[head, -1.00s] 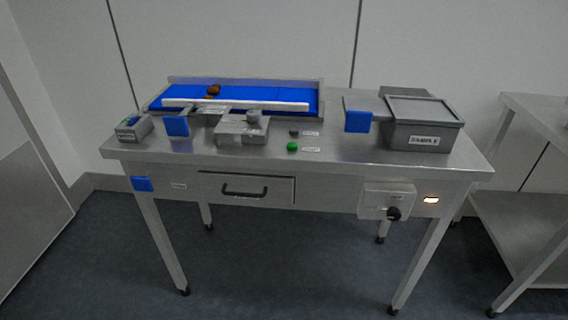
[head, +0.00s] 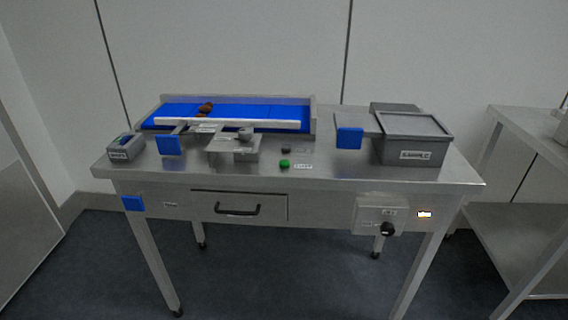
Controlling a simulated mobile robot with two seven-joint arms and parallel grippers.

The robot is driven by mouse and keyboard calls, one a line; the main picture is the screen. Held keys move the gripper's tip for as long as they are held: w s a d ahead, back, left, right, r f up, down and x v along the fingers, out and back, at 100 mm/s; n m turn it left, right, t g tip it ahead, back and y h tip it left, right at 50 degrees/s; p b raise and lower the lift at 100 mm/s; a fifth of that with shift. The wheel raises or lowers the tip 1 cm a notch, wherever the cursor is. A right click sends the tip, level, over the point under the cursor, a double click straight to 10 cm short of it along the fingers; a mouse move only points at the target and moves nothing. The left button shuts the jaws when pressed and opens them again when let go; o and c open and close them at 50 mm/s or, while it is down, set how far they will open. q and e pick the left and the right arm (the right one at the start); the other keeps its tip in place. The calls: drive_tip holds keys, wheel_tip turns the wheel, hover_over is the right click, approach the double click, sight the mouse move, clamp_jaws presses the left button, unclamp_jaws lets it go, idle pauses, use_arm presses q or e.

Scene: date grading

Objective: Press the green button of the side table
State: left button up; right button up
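The green button (head: 285,164) sits on the top of the steel side table (head: 340,174), near the middle of its front part. A small label lies to its right and a dark grey button (head: 286,149) is just behind it. Nothing covers the green button. Neither of my grippers shows in the head view.
A blue conveyor (head: 260,111) with brown dates (head: 206,107) is at the table's back left. A grey sample box (head: 412,150) stands at the right. A small grey box (head: 126,147) is at the left. The front has a drawer (head: 238,206) and a knob (head: 387,229). Another steel table (head: 520,120) is at right.

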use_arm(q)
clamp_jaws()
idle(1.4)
